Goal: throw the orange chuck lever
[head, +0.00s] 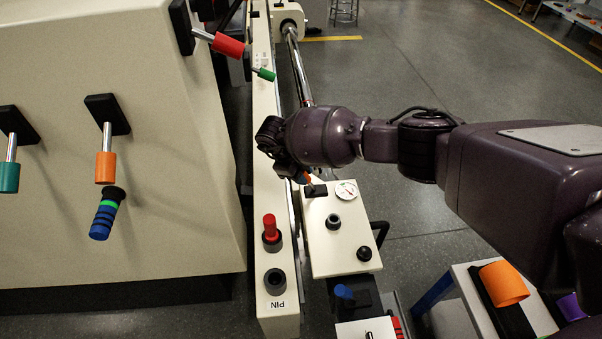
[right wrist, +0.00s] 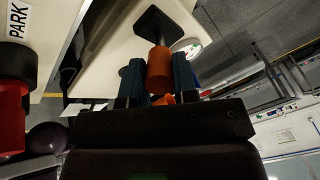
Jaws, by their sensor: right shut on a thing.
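An orange lever handle (right wrist: 159,70) sits between the two dark fingers of my right gripper (right wrist: 157,78) in the right wrist view. Its black base plate (right wrist: 150,25) is fixed to a cream box. In the head view only a bit of orange (head: 306,178) shows beside my right gripper (head: 292,172), at the far end of the cream box (head: 322,246) with a dial gauge (head: 346,190). The gripper is shut on this handle; my wrist hides most of it. Another orange-handled lever (head: 106,167) hangs on the large cream panel at left. My left gripper is not in view.
A red pin (head: 270,228) stands on the narrow rail near a "PIN" label. An orange cylinder (head: 503,283) lies at lower right. Floor is open behind my right arm.

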